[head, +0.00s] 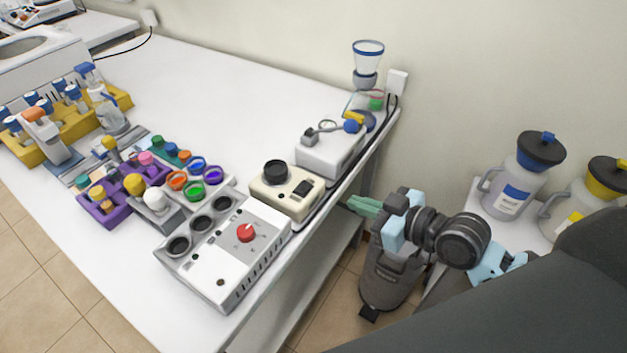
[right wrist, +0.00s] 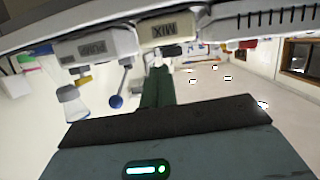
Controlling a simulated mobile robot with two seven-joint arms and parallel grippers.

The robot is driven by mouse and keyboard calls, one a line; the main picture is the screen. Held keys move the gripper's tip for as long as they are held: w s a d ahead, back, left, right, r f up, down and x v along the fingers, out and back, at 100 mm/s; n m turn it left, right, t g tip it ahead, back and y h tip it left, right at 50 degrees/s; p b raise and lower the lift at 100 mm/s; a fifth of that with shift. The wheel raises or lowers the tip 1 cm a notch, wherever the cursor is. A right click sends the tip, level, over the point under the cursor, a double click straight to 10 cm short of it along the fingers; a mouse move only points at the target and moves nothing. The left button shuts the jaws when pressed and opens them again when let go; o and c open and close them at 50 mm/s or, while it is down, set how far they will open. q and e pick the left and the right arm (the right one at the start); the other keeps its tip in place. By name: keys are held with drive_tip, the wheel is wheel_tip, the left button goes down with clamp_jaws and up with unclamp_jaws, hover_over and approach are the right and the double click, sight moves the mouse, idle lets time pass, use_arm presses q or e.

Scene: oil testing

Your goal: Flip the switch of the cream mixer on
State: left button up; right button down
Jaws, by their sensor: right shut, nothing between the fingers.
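The cream mixer (head: 268,201) is a small cream box near the table's right edge, with a black round cup (head: 275,172) and a dark rocker switch (head: 304,187) on top. I cannot tell the switch's position. In the right wrist view the mixer (right wrist: 167,29) appears upside down with a MIX label, beyond my fingers. My right gripper (head: 362,205) has green fingers, shut and empty, to the right of the mixer, beyond the table edge and apart from it. Its fingers also show in the right wrist view (right wrist: 157,88). My left gripper is out of view.
A white box with a red knob (head: 245,232) stands in front of the mixer. A white pump box (head: 328,150) with a blue-balled lever stands behind it. Vial racks and coloured cups (head: 190,178) lie left. Jugs (head: 522,175) stand at right. The table's back middle is clear.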

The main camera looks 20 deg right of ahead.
sight(316, 191)
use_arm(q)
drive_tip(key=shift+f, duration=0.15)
use_arm(e)
drive_tip(key=r, duration=0.2)
drive_tip(key=r+n+y, duration=0.1)
drive_tip(key=w+r+n, duration=0.1)
drive_tip(key=r, duration=0.1)
drive_tip(key=shift+a+r+y, duration=0.3)
drive_tip(key=shift+a+r, duration=0.05)
drive_tip(key=shift+a, duration=0.05)
drive_tip(key=shift+w, duration=0.15)
